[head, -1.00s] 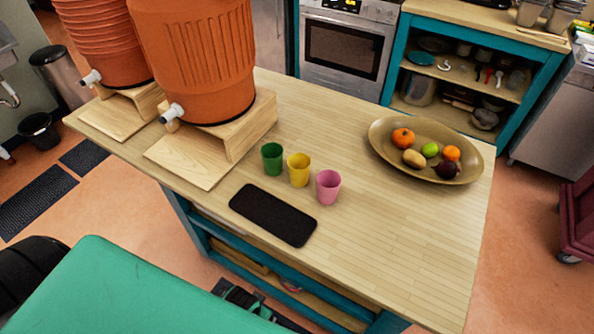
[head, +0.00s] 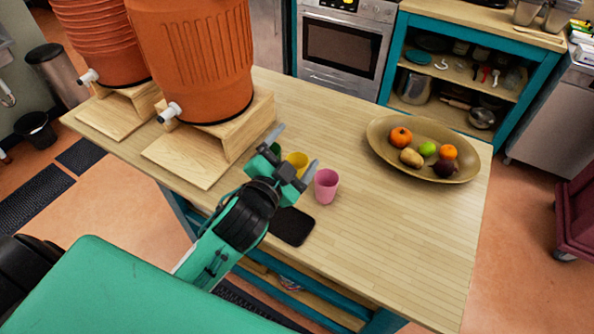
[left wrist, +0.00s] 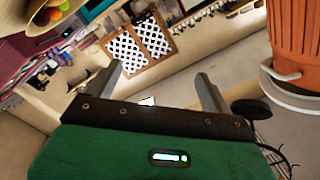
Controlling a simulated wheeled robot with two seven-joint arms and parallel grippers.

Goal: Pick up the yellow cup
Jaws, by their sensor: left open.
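The yellow cup (head: 298,160) stands on the wooden island between the green cup (head: 275,149) and the pink cup (head: 327,186). My left gripper (head: 297,146) is open, with its two fingers apart; in the head view it overlaps the yellow cup's lower part and most of the green cup. I cannot tell how far its fingers are from the cup. In the left wrist view the open fingers (left wrist: 158,73) show, but I cannot make out the yellow cup. My right gripper is not in view.
A dark mat (head: 292,226) lies partly under my arm in the picture. Orange dispensers (head: 195,60) on wooden stands (head: 247,132) are at the left. A fruit bowl (head: 385,160) is at the right. The island's front right (head: 400,250) is clear.

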